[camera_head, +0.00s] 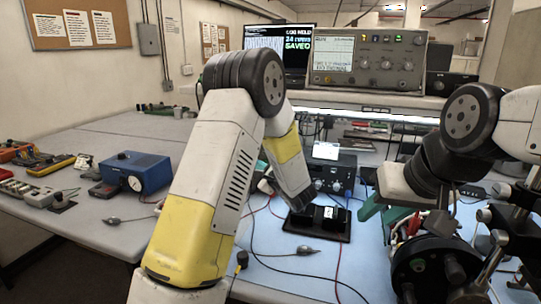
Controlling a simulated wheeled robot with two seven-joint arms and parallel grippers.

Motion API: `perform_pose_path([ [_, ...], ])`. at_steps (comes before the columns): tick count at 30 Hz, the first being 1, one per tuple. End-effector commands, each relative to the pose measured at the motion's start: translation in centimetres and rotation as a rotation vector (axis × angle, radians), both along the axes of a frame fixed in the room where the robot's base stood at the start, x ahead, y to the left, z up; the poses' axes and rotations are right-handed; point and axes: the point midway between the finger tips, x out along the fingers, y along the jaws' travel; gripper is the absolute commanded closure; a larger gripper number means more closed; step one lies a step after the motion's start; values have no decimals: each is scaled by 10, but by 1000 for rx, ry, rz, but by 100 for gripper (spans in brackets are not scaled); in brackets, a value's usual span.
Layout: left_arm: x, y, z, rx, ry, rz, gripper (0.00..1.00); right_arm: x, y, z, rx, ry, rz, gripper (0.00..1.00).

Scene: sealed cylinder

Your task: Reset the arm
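My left arm rises from the bottom of the view, bends at a black joint and points down towards the blue mat (285,262). The end of this arm is over the mat beside a small black stand (333,232); I cannot make out its gripper's fingers. My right arm comes in from the right edge and bends down at black joints. My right gripper (392,190) is low over the mat's right part, near green pieces and a round black fixture (428,272). Its fingertips are not clear, and I see nothing surely held.
A blue box (146,172) with a dial stands on the left bench among hand tools and meters. A black power unit (333,178) stands at the mat's back. An oscilloscope (368,60) and a monitor (283,47) are on the shelf. Metal rods crowd the right. Cables cross the mat.

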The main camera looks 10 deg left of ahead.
Motion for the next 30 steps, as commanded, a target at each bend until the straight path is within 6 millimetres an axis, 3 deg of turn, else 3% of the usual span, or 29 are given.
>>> perform_pose_path([
  [5, -1, 2, 1, -4, 0, 6, 100, 0, 0, 0, 0, 0, 0, 64],
  [8, -11, 20, 11, -38, 5, 63, 100, 0, 0, 0, 0, 0, 0, 64],
  [10, -28, 43, 22, -97, 16, 145, 100, 0, 0, 0, 0, 0, 0, 64],
  [15, -107, 109, 45, -353, 61, 421, 100, 0, 0, 0, 0, 0, 0, 64],
  [19, -176, 132, 48, -606, 96, 602, 100, 0, 0, 0, 0, 0, 0, 64],
  [24, -258, 125, 47, -978, 120, 769, 100, 0, 0, 0, 0, 0, 0, 64],
  [30, -327, 79, 54, -1456, 110, 852, 100, 0, 0, 0, 0, 0, 0, 64],
])
